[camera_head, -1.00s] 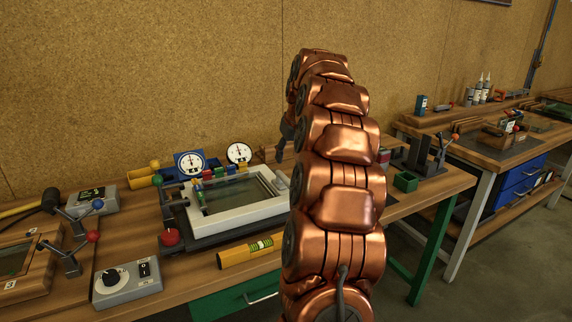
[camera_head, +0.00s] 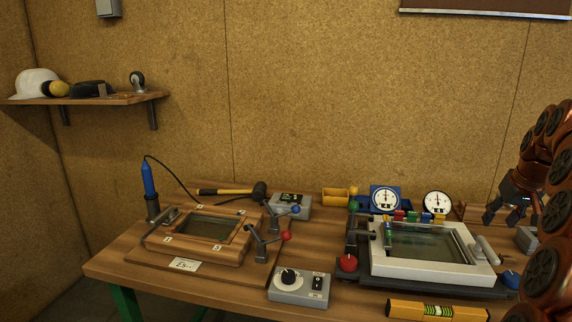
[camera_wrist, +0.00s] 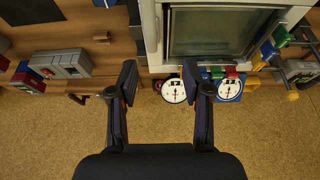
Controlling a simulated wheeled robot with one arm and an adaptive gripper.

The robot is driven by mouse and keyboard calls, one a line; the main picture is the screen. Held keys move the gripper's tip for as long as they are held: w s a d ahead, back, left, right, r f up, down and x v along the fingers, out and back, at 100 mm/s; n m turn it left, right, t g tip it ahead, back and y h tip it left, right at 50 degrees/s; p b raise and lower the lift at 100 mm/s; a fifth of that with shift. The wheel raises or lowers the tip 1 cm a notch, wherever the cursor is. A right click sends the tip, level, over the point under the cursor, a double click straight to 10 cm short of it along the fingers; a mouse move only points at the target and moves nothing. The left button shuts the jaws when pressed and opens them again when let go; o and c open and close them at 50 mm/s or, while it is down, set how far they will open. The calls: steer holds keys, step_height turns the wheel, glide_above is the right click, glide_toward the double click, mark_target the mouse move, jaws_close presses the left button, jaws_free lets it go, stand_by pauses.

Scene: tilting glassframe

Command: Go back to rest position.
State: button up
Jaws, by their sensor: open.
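My gripper (camera_head: 508,212) is at the right edge of the head view, up above the back right of the bench, with my copper arm beside it. In the wrist view my gripper (camera_wrist: 160,84) has its two dark fingers spread apart with nothing between them. The white glass frame (camera_head: 430,268) lies on its dark base on the bench, left of the gripper. It also shows in the wrist view (camera_wrist: 157,30), beyond the fingertips and apart from them.
A wooden frame fixture (camera_head: 160,246) stands at the left, with a grey control box (camera_head: 300,288) and a yellow level (camera_head: 438,311) along the front. Two dial gauges, blue-cased (camera_head: 385,199) and white (camera_head: 437,204), stand behind the white frame. A shelf (camera_head: 110,99) hangs on the left wall.

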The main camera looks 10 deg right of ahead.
steer(key=s+a+f+n+g+y+p, duration=0.1)
steer(key=s+a, duration=0.3)
steer(key=a, duration=1)
steer(key=s+a+f+n+g+y+p, duration=0.15)
steer(key=s+a, duration=0.25)
steer(key=a, duration=1)
steer(key=s+a+f+g, duration=0.1)
steer(key=s+a+f, duration=0.2)
steer(key=s, duration=0.5)
steer(key=s+a+f+n+g+h+p, duration=0.1)
steer(key=s+a+f, duration=0.2)
steer(key=s+a, duration=0.2)
steer(key=s+a+f+g, duration=0.1)
steer(key=s+a+f, duration=0.2)
steer(key=s, duration=0.7)
steer(key=shift+s+a, duration=0.3)
steer(key=shift+a, duration=0.2)
steer(key=shift+g, duration=0.25)
